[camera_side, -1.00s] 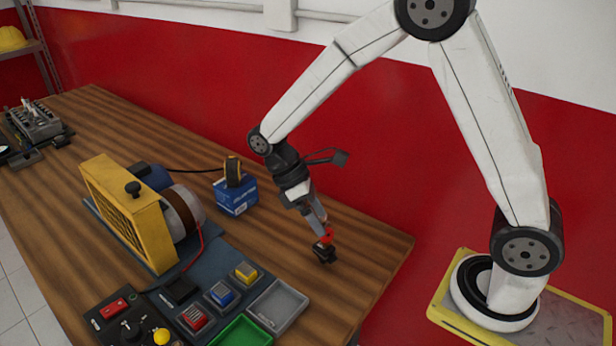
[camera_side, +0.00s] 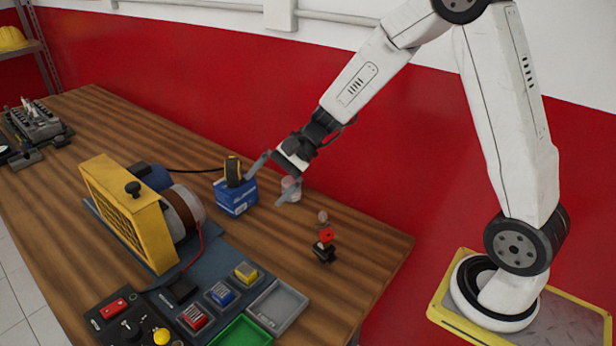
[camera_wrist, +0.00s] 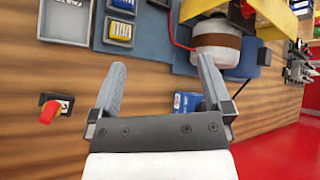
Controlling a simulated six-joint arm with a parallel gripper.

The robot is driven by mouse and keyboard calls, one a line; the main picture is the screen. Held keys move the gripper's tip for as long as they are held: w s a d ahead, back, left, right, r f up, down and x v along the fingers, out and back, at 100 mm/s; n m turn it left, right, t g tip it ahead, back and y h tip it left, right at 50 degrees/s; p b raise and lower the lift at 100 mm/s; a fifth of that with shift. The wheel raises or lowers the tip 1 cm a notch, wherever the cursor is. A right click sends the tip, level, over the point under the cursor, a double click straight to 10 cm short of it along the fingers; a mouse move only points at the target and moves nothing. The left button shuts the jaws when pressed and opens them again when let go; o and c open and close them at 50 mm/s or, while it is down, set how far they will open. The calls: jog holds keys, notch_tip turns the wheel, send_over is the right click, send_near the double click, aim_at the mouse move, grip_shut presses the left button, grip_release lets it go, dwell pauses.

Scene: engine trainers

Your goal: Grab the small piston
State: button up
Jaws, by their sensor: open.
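My gripper (camera_side: 268,182) is open and empty above the table, close to the blue box, with its fingers spread wide. In the wrist view my gripper (camera_wrist: 161,66) shows bare wood between its two grey fingers. A small pale cylinder (camera_side: 291,187) stands on the table just behind the nearer finger and is partly hidden by it. A smaller grey round piece (camera_side: 323,217) shows just above the red knob. Either could be a piston; I cannot tell which is the small piston. Neither is clear in the wrist view.
A red knob on a black base (camera_side: 325,247) stands near the table's right end. A blue box (camera_side: 236,196) carries a yellow-black device (camera_side: 233,171). The yellow-framed machine (camera_side: 130,215) and trays, including a grey tray (camera_side: 278,305), are left and front. The red wall is behind.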

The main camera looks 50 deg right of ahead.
jog(key=w+d+r+m+t+h, duration=0.25)
jog(key=w+d+m+t, duration=0.35)
jog(key=d+m, duration=0.4)
jog(key=r+m+t+h, duration=0.2)
jog(key=m+t+h, duration=0.3)
jog(key=m, duration=0.7)
send_over(295, 181)
jog(key=s, duration=0.6)
jog(key=g, duration=0.1)
jog(key=shift+h, duration=0.55)
notch_tip(295, 181, down, 18)
jog(key=shift+w+d+r, duration=0.15)
jog(key=shift+f, duration=0.3)
jog(key=shift+x, duration=1.3)
jog(key=shift+w, duration=0.1)
